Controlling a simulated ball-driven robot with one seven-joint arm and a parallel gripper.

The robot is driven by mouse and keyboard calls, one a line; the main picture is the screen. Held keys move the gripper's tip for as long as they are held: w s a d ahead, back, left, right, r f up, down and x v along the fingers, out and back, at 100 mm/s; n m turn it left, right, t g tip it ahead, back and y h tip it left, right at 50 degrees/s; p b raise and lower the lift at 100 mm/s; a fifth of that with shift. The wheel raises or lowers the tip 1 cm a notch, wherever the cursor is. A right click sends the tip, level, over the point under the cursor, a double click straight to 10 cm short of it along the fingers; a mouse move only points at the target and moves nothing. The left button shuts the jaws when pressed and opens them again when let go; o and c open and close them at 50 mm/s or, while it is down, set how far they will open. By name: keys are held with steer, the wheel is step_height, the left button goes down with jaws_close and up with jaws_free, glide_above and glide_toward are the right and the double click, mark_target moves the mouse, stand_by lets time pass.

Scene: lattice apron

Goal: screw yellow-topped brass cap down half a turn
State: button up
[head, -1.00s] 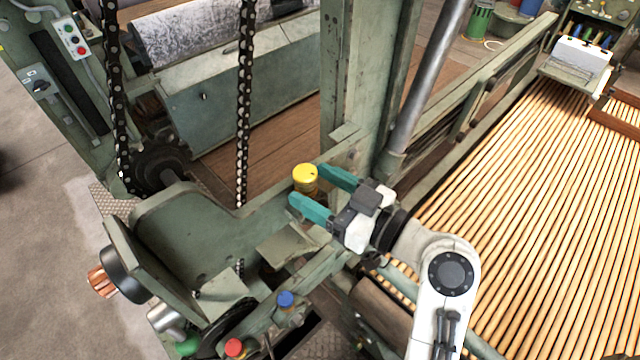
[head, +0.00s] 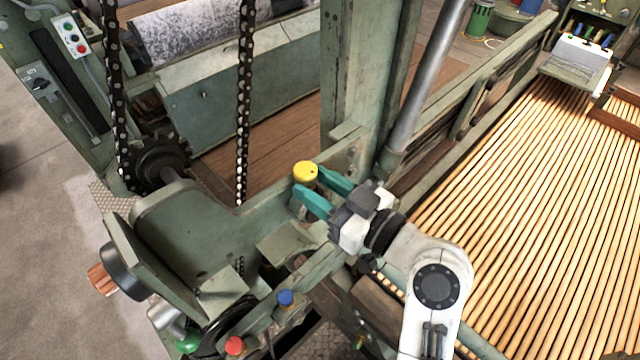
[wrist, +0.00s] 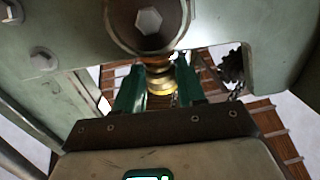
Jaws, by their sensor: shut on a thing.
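The yellow-topped brass cap (head: 305,173) stands upright on the green machine frame in the head view. My gripper (head: 311,186) comes at it from the right, its two teal fingers on either side of the cap. The gripper is shut on the cap. In the wrist view the brass cap (wrist: 160,80) shows between the teal fingers (wrist: 158,84), below a large round part with a hex bolt. The contact of the far finger is partly hidden in the head view.
Blue (head: 285,297), red (head: 234,346) and green (head: 188,343) knobs sit lower on the frame. A chain (head: 243,110) hangs to the left of the cap. A green post (head: 350,80) and a steel rod (head: 425,80) rise behind. Wooden slats (head: 530,200) fill the right.

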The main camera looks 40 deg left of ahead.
steer(key=shift+s+m+t, duration=0.25)
steer(key=shift+m+t, duration=0.85)
steer(key=shift+t, duration=0.7)
steer(key=o, duration=1.1)
steer(key=shift+c, duration=0.2)
steer(key=s+d+b, duration=0.2)
steer(key=d, duration=0.8)
steer(key=shift+d, duration=0.35)
steer(key=shift+w, duration=0.1)
